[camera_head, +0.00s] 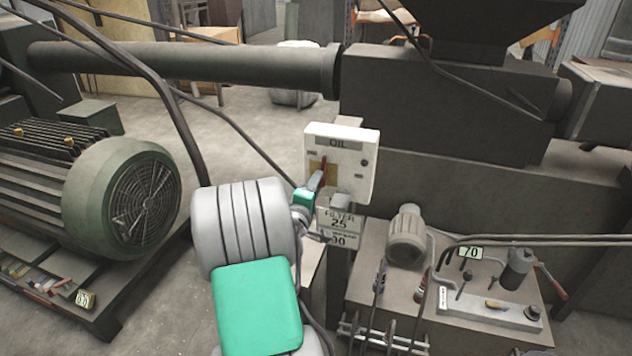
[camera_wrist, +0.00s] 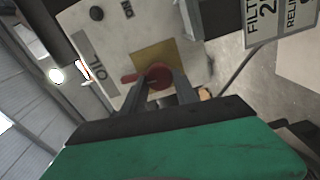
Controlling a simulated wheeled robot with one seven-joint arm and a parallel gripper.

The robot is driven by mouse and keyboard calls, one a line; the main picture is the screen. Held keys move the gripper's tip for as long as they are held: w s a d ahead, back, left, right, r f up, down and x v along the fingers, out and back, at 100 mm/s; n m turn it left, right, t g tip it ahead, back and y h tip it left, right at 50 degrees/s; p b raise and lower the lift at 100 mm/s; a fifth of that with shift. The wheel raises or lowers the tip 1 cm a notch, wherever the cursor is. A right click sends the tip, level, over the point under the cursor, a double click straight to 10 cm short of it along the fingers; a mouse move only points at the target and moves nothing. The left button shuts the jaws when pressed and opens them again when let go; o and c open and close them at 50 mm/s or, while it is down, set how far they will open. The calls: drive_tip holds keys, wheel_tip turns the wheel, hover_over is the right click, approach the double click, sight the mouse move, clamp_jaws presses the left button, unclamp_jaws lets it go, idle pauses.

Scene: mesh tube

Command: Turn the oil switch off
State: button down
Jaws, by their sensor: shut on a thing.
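The oil switch is a red rotary handle on a yellow plate, on a white box marked OIL (camera_head: 341,152). In the wrist view the red switch (camera_wrist: 158,75) sits between my two fingertips, with part of its handle sticking out to the left. My gripper (camera_head: 320,180) reaches the front of the box from below left in the head view. It is shut on the red switch (camera_head: 323,172). The fingers hide part of the switch. The white box also shows tilted in the wrist view (camera_wrist: 110,45).
A FILTER sign (camera_head: 339,222) hangs just below the box, close to my gripper. A grey motor (camera_head: 408,236) and a control panel with levers (camera_head: 490,300) stand at the lower right. A large green motor (camera_head: 125,195) is at the left. A thick pipe (camera_head: 190,62) runs behind.

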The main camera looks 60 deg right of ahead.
drive_tip(key=shift+n, duration=0.6)
drive_tip(key=c, duration=0.9)
unclamp_jaws()
drive_tip(key=shift+c, duration=0.2)
drive_tip(key=s+a+b, duration=0.1)
drive_tip(key=a, duration=0.6)
drive_tip(key=shift+a, duration=0.4)
drive_tip(key=shift+s, duration=0.1)
